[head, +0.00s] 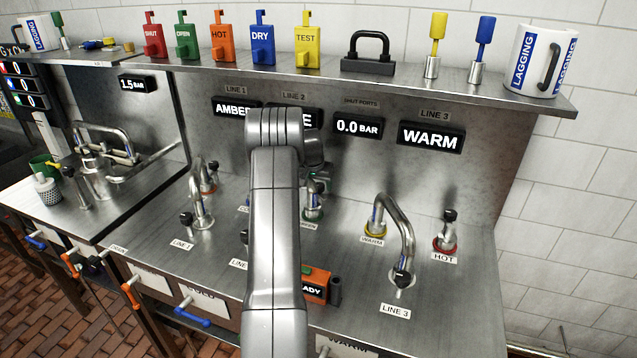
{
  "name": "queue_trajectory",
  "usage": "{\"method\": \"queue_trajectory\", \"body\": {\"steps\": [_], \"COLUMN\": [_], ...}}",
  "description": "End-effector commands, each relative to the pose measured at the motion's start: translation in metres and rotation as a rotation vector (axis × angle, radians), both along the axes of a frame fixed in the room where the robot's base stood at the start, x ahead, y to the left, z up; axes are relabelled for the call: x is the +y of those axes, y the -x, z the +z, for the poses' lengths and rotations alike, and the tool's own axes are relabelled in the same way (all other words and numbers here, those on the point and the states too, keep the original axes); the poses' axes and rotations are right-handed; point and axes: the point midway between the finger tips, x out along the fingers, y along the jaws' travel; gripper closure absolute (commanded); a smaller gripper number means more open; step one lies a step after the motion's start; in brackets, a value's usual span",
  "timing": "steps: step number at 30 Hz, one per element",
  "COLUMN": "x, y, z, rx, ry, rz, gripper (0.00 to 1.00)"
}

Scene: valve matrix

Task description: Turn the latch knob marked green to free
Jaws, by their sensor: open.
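The green-marked latch knob (313,212) stands on the steel counter just right of my arm, with a green collar at its foot. A tag partly reading "GREEN" (309,226) lies in front of it, its left part covered by my arm. My gripper (321,176) hangs from my wrist right above this knob and largely overlaps its top. It is open; its fingers are small and dark here, so I cannot tell whether they touch the knob or stand around it.
Right are a yellow-collared WARM valve (375,222), a red-collared HOT knob (446,235) and a curved spout (408,240). Another spout (200,205) stands left. An orange READY box (315,285) sits at the front. A shelf (215,70) with coloured tags and mugs runs above.

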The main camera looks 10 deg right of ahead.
Motion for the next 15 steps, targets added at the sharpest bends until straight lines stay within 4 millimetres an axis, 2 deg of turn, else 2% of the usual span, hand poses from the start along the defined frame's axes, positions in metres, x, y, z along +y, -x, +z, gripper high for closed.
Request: {"method": "queue_trajectory", "body": {"steps": [7, 8, 14, 15], "x": [-0.0003, -0.0003, -0.0001, -0.0002], "y": [-0.0002, -0.0002, -0.0002, -0.0002], "z": [-0.0006, -0.0006, -0.0005, -0.0004], "rx": [0.000, 0.000, 0.000, 0.000], "ry": [0.000, 0.000, 0.000, 0.000], "rz": [0.000, 0.000, 0.000, 0.000], "gripper": [0.43, 0.47, 0.86, 0.87]}}
